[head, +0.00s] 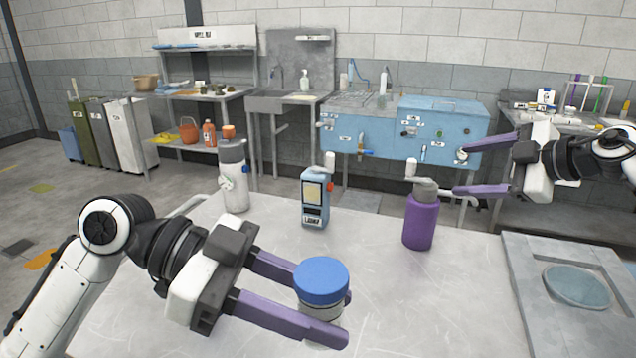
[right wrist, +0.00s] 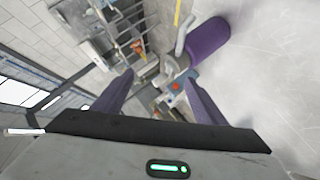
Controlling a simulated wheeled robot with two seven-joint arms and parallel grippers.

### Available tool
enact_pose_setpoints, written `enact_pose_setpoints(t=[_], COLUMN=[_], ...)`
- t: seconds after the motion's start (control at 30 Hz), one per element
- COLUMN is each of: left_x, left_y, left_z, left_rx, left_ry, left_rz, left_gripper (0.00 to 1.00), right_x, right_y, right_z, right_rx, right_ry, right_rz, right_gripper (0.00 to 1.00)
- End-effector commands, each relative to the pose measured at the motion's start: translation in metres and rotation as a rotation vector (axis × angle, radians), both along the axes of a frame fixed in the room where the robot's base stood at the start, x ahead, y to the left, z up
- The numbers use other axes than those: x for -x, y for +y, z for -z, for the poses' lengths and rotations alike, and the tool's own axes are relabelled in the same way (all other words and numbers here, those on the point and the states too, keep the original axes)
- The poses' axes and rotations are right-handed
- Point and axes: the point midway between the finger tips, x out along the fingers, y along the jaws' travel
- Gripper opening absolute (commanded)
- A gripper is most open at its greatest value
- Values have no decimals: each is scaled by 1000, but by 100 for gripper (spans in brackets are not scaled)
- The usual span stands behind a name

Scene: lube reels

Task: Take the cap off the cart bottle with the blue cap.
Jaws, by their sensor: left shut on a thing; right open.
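The bottle with the blue cap (head: 321,281) is in the front middle of the head view, its cap on top and its pale body (head: 322,312) partly hidden by a finger. My left gripper (head: 338,318) is shut on this bottle's body, below the cap, and the bottle looks upright. I cannot tell whether its base touches the table. My right gripper (head: 485,165) is open and empty, up at the right, above and beyond the purple bottle. In the right wrist view its two fingers (right wrist: 155,95) stand apart with nothing between them.
A grey panel with a round disc (head: 577,286) lies at right.

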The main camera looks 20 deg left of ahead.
Motion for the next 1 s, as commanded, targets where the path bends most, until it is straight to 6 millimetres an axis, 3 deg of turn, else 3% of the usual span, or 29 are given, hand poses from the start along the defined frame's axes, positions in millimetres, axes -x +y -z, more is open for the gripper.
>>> enact_pose_setpoints(t=[0.03, 0.2, 0.37, 0.5, 0.63, 0.8, 1.0], left_x=[0, 0, 0, 0, 0, 0, 0], left_y=[0, 0, 0, 0, 0, 0, 0], left_z=[0, 0, 0, 0, 0, 0, 0], left_rx=[1, 1, 1, 1, 1, 1, 1], left_ry=[0, 0, 0, 0, 0, 0, 0], left_rz=[0, 0, 0, 0, 0, 0, 0], left_gripper=[0, 0, 0, 0, 0, 0, 0], right_x=[13, 63, 121, 180, 240, 314, 368], right_y=[23, 86, 137, 171, 192, 199, 190], right_z=[-12, -39, -61, -77, -90, -101, -112], right_rx=[27, 146, 286, 439, 616, 888, 1146], right_ry=[-13, -51, -97, -145, -192, -243, -258], right_rz=[-69, -302, -538, -758, -978, -1254, -1465], right_gripper=[65, 65, 65, 65, 65, 65, 65])
